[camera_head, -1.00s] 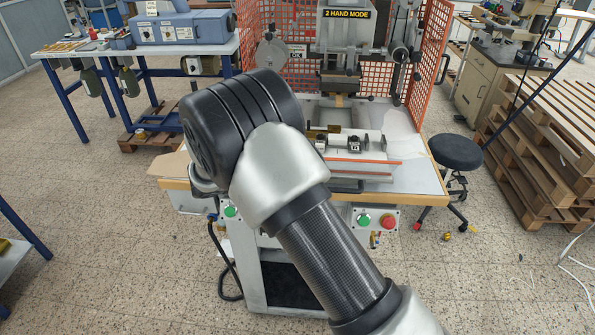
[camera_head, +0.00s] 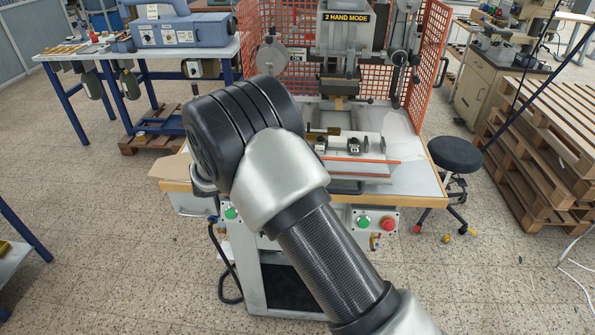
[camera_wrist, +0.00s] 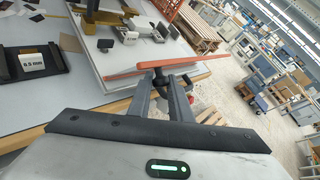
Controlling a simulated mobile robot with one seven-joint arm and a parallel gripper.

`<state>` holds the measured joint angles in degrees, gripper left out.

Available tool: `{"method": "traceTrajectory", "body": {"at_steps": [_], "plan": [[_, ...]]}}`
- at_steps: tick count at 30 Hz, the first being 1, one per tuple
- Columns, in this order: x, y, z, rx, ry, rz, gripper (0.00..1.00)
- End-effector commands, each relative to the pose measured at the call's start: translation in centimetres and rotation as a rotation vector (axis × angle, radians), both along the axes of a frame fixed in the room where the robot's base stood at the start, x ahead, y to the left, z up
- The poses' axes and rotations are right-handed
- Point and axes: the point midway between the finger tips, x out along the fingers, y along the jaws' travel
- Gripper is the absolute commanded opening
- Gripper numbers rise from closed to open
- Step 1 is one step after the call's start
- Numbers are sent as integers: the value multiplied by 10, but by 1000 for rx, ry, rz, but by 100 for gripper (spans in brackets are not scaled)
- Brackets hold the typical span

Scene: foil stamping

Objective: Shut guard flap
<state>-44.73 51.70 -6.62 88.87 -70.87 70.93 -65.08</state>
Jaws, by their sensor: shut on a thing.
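The guard flap appears to be the pale panel with an orange edge bar (camera_wrist: 165,58) in the wrist view. Orange edges (camera_head: 365,160) also show low at the front of the press in the head view. In the wrist view my gripper (camera_wrist: 161,80) is shut on a dark knob (camera_wrist: 160,74) at the orange bar. My arm hides part of the press front in the head view, and my fingers do not show there.
The press (camera_head: 346,45) stands between orange mesh guards (camera_head: 427,60). A work table (camera_head: 415,180) with green and red buttons (camera_head: 376,223) lies below. A black stool (camera_head: 455,154) and pallets (camera_head: 530,150) stand right. The floor at left is open.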

Motion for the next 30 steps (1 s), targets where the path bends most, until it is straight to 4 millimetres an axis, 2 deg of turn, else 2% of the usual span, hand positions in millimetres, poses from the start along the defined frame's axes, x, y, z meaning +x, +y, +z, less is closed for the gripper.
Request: {"method": "traceTrajectory", "body": {"at_steps": [1,2,5,21,30], "plan": [[8,-2,19,-9,-39,-3,0],[8,-2,19,-9,-39,-3,22],[8,-1,19,-8,-37,-1,37],[5,1,13,-7,-26,2,37],[3,11,25,-7,-29,3,37]]}}
